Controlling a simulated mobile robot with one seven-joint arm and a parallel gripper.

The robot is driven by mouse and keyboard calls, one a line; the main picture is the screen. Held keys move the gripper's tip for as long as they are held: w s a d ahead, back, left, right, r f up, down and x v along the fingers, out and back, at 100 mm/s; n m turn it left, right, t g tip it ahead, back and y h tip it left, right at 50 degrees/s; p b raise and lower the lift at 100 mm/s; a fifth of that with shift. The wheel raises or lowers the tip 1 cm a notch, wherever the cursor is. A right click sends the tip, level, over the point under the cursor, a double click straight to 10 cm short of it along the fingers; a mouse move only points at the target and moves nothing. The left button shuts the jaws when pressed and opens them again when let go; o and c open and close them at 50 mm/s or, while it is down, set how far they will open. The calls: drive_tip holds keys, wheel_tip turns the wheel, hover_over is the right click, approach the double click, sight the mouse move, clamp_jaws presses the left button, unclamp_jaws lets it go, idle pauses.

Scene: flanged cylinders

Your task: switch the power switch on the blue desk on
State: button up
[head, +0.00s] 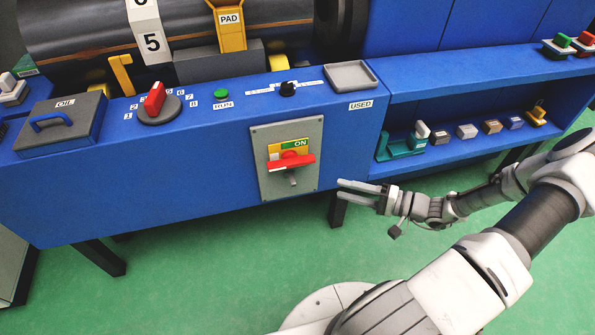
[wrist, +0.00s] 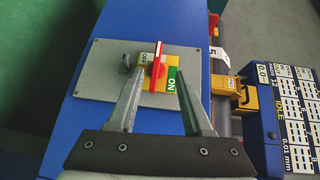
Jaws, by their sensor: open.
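The power switch is on a grey plate (head: 266,182) on the front of the blue desk (head: 215,150). Its red handle (head: 291,163) lies roughly level across a yellow and green label, with the green ON marking (head: 301,144) just above it. In the wrist view the red handle (wrist: 158,62) stands between an OFF marking (wrist: 145,58) and the green ON marking (wrist: 171,84). My gripper (head: 342,190) is right of the plate, apart from it. In the wrist view its open fingers (wrist: 157,80) point at the switch, with the handle between their tips and nothing held.
A grey tab (head: 293,178) sticks out below the handle. A red selector knob (head: 154,98), a green button (head: 221,93) and a black knob (head: 287,88) sit on the desk top. Right of my gripper's tips, a shelf holds several small blocks (head: 467,131).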

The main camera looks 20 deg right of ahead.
wheel_tip(320, 180, down, 2)
drive_tip(key=d+m+t, duration=0.1)
drive_tip(key=d+t, duration=0.1)
drive_tip(key=b, duration=0.3)
approach(296, 165)
drive_tip(key=shift+m+t+h, duration=0.3)
drive_tip(key=x, duration=0.9)
drive_tip(key=shift+w+a, duration=0.15)
drive_tip(key=shift+a, duration=0.3)
clamp_jaws()
